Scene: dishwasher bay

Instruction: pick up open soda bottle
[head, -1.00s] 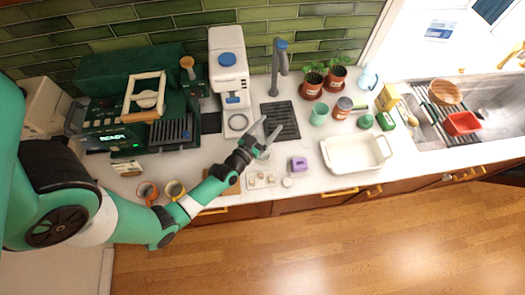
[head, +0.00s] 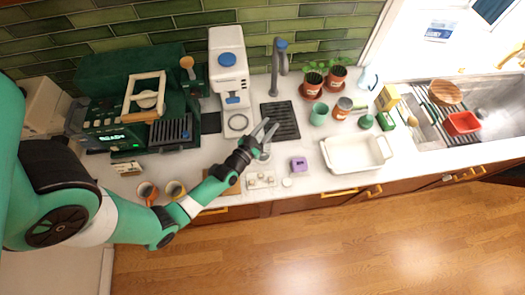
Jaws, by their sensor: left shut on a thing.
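My left gripper (head: 270,130) reaches over the white counter from the left, just in front of the dark drip grate. Its two fingers are close together, shut on a small, pale, see-through thing. I take this to be the open soda bottle (head: 264,154), which shows only as a glassy shape beside the fingers. The gripper hides much of it, and I cannot make out its neck, its contents or whether it touches the counter. My right gripper is not in view.
A white coffee machine (head: 230,80) and a tap (head: 279,68) stand behind the gripper. A purple block (head: 299,164) and a white dish (head: 355,153) are to the right. A small tray (head: 262,183) lies in front.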

